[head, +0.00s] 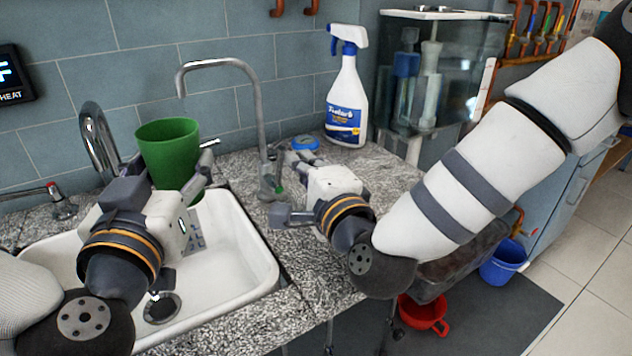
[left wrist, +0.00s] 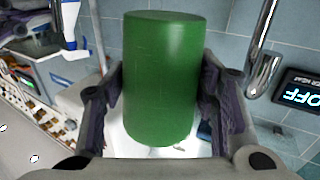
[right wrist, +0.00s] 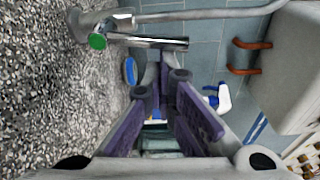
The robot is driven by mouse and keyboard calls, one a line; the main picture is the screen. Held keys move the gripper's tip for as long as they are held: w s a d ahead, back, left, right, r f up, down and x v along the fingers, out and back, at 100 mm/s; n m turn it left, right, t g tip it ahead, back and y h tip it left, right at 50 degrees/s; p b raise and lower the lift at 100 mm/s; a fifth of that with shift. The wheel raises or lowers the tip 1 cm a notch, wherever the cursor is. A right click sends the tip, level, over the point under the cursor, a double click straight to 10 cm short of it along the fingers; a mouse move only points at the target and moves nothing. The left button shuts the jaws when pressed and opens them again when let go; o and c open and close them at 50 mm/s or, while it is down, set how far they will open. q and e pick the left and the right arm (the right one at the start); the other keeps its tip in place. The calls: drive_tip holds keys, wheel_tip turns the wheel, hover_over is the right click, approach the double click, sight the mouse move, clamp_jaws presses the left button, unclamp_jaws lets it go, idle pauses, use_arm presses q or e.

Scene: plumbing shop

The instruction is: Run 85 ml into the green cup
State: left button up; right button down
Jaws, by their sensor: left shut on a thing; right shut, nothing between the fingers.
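The green cup (head: 167,150) is upright over the sink (head: 235,245), held in my left gripper (head: 172,168). The left wrist view shows the cup (left wrist: 163,80) between both fingers (left wrist: 165,105). Its inside is hidden. The grey tap spout (head: 222,62) arches over from the right, its end just above the cup's rim in the head view. No water stream shows. The tap's green-marked handle (right wrist: 97,41) shows in the right wrist view. My right gripper (head: 292,158) is shut and empty, just right of the tap's base, its fingers (right wrist: 165,85) apart from the handle.
A second chrome spout (head: 97,140) stands left of the cup. A spray bottle (head: 346,100) and a blue round item (head: 305,143) stand behind my right gripper. A glass tank (head: 430,80) is at the back right. A display reading OFF (left wrist: 302,93) hangs on the wall.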

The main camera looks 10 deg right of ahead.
drive_tip(key=shift+a+r, duration=0.15)
idle(0.5)
drive_tip(key=v, duration=0.9)
drive_tip(key=shift+s, duration=0.35)
use_arm(q)
drive_tip(key=shift+a, duration=0.1)
use_arm(e)
drive_tip(key=w+d+r+n+y, duration=0.3)
drive_tip(key=w+r+y, duration=0.1)
drive_tip(key=w+y, duration=0.25)
drive_tip(key=d+f+n+g, duration=0.1)
drive_tip(key=d, duration=0.1)
drive_tip(key=d+f+n+g+y, duration=0.1)
drive_tip(key=d+f+g, duration=0.1)
drive_tip(key=d+f+n+g+y, duration=0.1)
drive_tip(key=d+f+n, duration=0.1)
drive_tip(key=shift+d+g, duration=0.2)
drive_tip(key=shift+g, duration=0.1)
drive_tip(key=shift+w+f+y, duration=0.2)
drive_tip(key=shift+y, duration=0.05)
drive_tip(key=x, duration=0.8)
drive_tip(key=shift+w+a, duration=0.1)
drive_tip(key=shift+a, duration=0.3)
drive_tip(key=a, duration=0.1)
drive_tip(key=s+a, duration=0.1)
drive_tip(key=a, duration=0.1)
drive_tip(key=shift+a, duration=0.15)
drive_tip(key=shift+s+a, duration=0.3)
drive_tip(key=shift+a, duration=0.05)
